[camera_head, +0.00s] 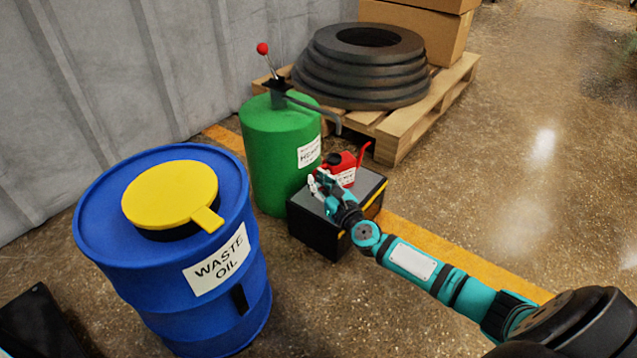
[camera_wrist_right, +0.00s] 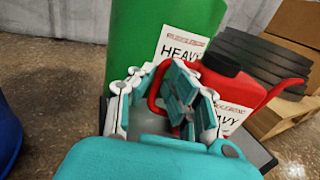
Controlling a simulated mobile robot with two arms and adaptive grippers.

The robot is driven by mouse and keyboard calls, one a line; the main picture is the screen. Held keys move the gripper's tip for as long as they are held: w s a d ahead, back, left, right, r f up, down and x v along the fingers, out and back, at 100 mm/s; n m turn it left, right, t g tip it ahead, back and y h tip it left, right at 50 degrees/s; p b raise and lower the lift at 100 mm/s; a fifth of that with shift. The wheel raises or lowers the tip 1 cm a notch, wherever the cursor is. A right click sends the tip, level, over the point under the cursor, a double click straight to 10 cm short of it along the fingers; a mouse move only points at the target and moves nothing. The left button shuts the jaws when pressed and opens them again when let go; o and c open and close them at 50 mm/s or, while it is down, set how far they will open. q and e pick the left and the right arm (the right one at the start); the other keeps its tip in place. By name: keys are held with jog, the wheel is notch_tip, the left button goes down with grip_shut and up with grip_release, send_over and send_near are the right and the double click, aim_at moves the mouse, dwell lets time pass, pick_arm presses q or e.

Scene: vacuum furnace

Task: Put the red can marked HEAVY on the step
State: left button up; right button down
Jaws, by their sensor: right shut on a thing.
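The red can marked HEAVY (camera_head: 343,168) is at the top of the dark step (camera_head: 369,187), beside the green drum. In the right wrist view the red can (camera_wrist_right: 238,92) has a spout to the right and a handle on the left. My right gripper (camera_head: 325,187) is shut on the can's handle, as the right wrist view (camera_wrist_right: 165,100) also shows. The can looks upright. Whether its base touches the step is hidden. My left gripper is not in view.
A green drum (camera_head: 270,150) with a lever and a HEAVY label stands directly behind the step. A blue WASTE OIL barrel (camera_head: 205,300) with a yellow lid stands at left. A pallet (camera_head: 400,140) bears black rings (camera_head: 350,85) and boxes. The floor at right is clear.

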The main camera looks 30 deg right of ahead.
jog(key=c, duration=1.8)
grip_release()
jog(key=shift+f, duration=0.2)
jog(key=o, duration=0.4)
jog(key=shift+o, duration=0.2)
jog(key=shift+r, duration=0.1)
jog(key=shift+r, duration=0.2)
jog(key=s+p, duration=0.3)
jog(key=s, duration=0.9)
